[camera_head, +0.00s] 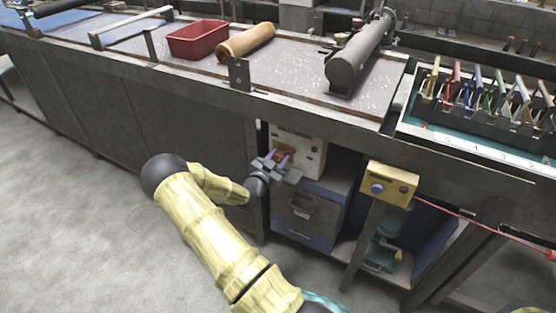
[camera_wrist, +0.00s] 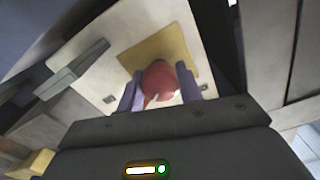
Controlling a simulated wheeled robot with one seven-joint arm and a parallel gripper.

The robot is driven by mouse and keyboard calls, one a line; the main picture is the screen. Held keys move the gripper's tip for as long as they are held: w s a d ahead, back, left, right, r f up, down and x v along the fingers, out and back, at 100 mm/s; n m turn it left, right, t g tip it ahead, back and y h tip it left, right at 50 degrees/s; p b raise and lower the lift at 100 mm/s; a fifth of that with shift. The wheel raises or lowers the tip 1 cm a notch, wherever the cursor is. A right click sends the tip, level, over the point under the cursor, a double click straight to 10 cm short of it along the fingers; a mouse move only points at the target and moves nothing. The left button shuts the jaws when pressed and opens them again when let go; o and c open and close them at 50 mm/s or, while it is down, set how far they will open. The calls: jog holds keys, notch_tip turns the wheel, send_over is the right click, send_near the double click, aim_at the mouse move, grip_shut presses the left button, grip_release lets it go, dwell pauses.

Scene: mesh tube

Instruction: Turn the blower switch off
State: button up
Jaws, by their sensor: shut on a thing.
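The blower switch is a red knob (camera_wrist: 159,82) on a yellow plate (camera_wrist: 150,52), set on a pale panel box (camera_head: 311,151) under the bench. In the wrist view my gripper (camera_wrist: 160,90) has its two purple fingers on either side of the red knob, shut on it. In the head view my gripper (camera_head: 279,157) reaches the front of the box, and the red knob (camera_head: 283,155) shows between the fingers. A white mark shows on the knob's lower part. I cannot tell from the frames which setting the knob is at.
The bench edge (camera_head: 215,100) runs just above the box. A blue-grey drawer cabinet (camera_head: 303,215) stands below it. A yellow box with a blue button (camera_head: 389,184) is on a post to the right. A red bin (camera_head: 198,39) and a roller (camera_head: 246,42) lie on the bench. Floor at left is clear.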

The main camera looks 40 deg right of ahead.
jog(key=n, duration=0.5)
jog(key=shift+n, duration=0.3)
jog(key=n, duration=0.5)
jog(key=shift+w+a+b, duration=0.1)
jog(key=shift+b, duration=0.2)
jog(key=o, duration=1)
jog(key=p+v, duration=0.1)
jog(key=v, duration=1.6)
jog(key=shift+a, duration=0.2)
jog(key=shift+f, duration=0.15)
